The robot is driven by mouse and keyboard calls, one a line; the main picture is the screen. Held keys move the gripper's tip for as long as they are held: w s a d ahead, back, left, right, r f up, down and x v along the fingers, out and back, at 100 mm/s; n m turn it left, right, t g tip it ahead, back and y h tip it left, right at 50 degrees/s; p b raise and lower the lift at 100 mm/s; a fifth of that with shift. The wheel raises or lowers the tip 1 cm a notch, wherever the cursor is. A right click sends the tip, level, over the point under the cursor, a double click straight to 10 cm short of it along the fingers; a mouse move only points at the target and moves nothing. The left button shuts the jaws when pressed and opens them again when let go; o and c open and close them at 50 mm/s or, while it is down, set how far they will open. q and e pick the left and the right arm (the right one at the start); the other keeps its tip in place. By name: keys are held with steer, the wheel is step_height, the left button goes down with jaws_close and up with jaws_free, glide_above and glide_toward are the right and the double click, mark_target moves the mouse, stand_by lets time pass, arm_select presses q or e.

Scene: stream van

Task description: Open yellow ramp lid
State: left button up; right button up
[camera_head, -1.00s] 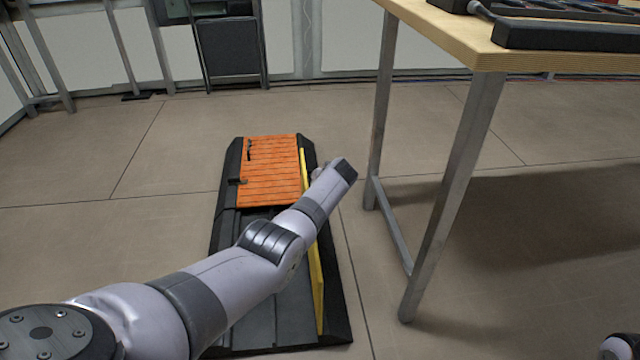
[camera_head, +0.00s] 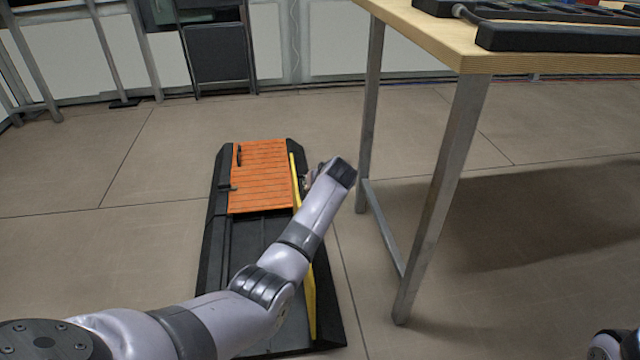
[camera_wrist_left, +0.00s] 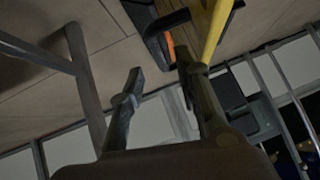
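The black cable ramp (camera_head: 210,250) lies on the floor, its orange lid (camera_head: 262,178) flat over the far part. The yellow lid (camera_head: 312,305) shows as a narrow strip, seemingly on edge, along the ramp's right side beside the dark open channel; my arm crosses in front of it. In the left wrist view the yellow lid (camera_wrist_left: 217,30) runs close by the right-hand finger; I cannot tell if they touch. My left gripper (camera_wrist_left: 160,62) has its fingers apart, with nothing seen held between them. In the head view it is mostly hidden behind my wrist. My right gripper is not in view.
A wooden-topped table (camera_head: 455,45) with metal legs (camera_head: 440,200) stands close to the right of the ramp and my left wrist. A black folded chair (camera_head: 218,50) stands by the back wall. The floor left of the ramp is clear.

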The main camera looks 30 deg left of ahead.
arm_select(q)
steer(key=v, duration=0.5)
steer(key=shift+s+d+r, duration=0.15)
steer(key=shift+d+r, duration=0.05)
